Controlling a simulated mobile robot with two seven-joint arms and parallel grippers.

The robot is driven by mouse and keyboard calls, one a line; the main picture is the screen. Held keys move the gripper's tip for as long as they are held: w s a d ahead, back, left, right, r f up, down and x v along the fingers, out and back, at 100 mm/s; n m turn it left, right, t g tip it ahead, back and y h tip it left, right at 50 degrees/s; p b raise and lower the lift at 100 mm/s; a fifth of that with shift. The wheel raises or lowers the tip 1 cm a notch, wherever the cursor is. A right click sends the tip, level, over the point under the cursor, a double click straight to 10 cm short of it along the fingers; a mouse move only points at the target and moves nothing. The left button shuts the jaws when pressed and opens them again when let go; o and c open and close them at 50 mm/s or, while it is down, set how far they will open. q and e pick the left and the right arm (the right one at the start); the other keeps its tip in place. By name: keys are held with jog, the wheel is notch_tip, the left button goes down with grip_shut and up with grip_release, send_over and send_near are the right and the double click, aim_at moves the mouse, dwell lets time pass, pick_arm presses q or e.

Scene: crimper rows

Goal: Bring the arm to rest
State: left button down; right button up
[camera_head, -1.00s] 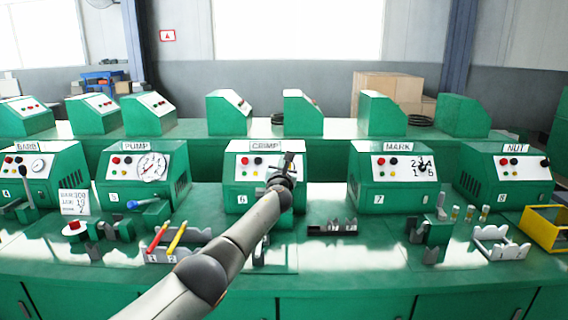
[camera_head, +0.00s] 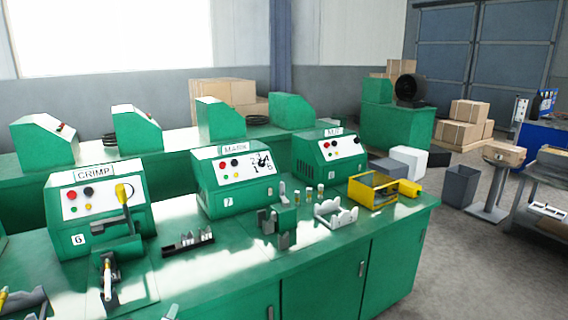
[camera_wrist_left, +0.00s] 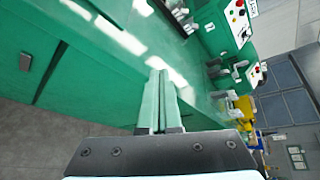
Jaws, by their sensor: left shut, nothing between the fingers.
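My left gripper (camera_wrist_left: 159,85) is shut and empty in the left wrist view, its two pale green-tinted fingers side by side. It is over the floor and the front of the green bench (camera_wrist_left: 95,60), with no object touching the fingers. In the head view only a small grey tip (camera_head: 171,312) shows at the bottom edge, in front of the bench; it looks like the same gripper. The rest of that arm is out of the head view. My right gripper is in neither view.
The CRIMP machine (camera_head: 88,205), with a yellow-knobbed lever, the MARK machine (camera_head: 232,182) and the NUT machine (camera_head: 328,158) stand on the bench. A fixture (camera_head: 108,280) holding a pale rod, a dark rack (camera_head: 188,243) and a yellow bin (camera_head: 372,191) are there too.

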pick_arm(q)
jog(key=s+d+f+n+g+h, duration=0.1)
jog(key=s+d+f+n+h, duration=0.1)
jog(key=s+d+f+n, duration=0.45)
jog(key=s+d+f+n+g+h, duration=0.1)
jog(key=s+n, duration=0.3)
jog(key=s, duration=0.6)
jog(key=s+d+f+n+g+h, duration=0.1)
jog(key=s+n, duration=0.4)
jog(key=s, duration=0.5)
jog(key=s+d+f+n+g, duration=0.1)
jog(key=s+d+n, duration=0.3)
jog(key=s, duration=0.6)
jog(key=shift+d+f+g+h, duration=0.3)
jog(key=shift+f+h, duration=0.1)
jog(key=shift+f, duration=0.3)
